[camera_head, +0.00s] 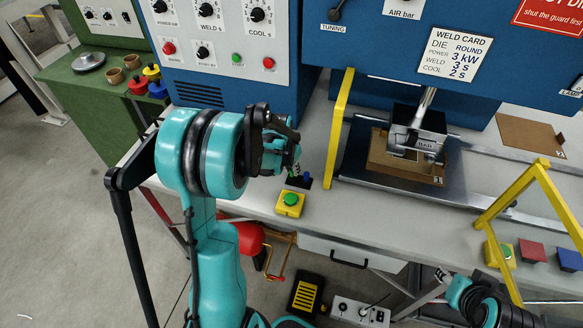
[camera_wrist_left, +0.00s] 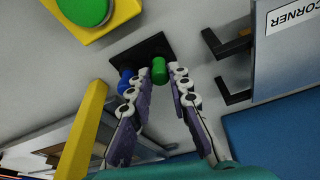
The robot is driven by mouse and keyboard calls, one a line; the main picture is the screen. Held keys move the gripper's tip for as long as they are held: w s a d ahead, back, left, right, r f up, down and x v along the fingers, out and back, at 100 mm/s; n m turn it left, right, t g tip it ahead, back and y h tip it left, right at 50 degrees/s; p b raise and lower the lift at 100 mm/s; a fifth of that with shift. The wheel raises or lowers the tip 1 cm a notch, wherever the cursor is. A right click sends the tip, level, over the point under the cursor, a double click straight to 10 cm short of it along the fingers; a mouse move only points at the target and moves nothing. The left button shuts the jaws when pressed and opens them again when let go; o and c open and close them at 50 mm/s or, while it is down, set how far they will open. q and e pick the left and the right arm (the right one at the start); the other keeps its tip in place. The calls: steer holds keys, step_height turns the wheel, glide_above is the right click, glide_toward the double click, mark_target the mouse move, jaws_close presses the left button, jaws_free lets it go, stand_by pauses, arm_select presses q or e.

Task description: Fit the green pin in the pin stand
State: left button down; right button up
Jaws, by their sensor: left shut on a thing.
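The pin stand is a small black plate (camera_head: 303,184) on the bench. It also shows in the left wrist view (camera_wrist_left: 150,48). A blue pin (camera_wrist_left: 126,80) stands at the stand, beside the green pin (camera_wrist_left: 159,71). My left gripper (camera_wrist_left: 157,82) is shut on the green pin, close over the stand. In the wrist view the green pin overlaps the plate; whether its lower end is seated is hidden. In the head view my left gripper (camera_head: 291,160) partly covers the stand. Part of my right arm shows at the lower right; its fingers are not clear.
A yellow box with a green button (camera_head: 290,204) sits just in front of the stand. A yellow guard post (camera_head: 339,128) rises to its right, beside the welder die (camera_head: 416,135). The blue machine cabinet (camera_head: 225,65) stands behind. Bench front between the guard posts is mostly clear.

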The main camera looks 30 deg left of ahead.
arm_select(q)
steer(key=shift+f, duration=0.2)
steer(key=c, duration=1.3)
jaws_free()
steer(key=shift+r, duration=0.15)
steer(key=v, duration=1.2)
steer(key=s+d+f+t+b, duration=0.1)
steer(key=s+d+b, duration=0.1)
steer(key=s+d, duration=0.3)
steer(key=s+d+f+t+b, duration=0.1)
steer(key=s+d+f+b, duration=0.1)
steer(key=s+d, duration=0.3)
steer(key=s+d+f+t+b, duration=0.1)
steer(key=s+d+t+b, duration=0.1)
steer(key=s+d, duration=0.3)
steer(key=shift+d+f+b, duration=0.2)
steer(key=shift+d+b, duration=0.05)
steer(key=shift+b, duration=0.05)
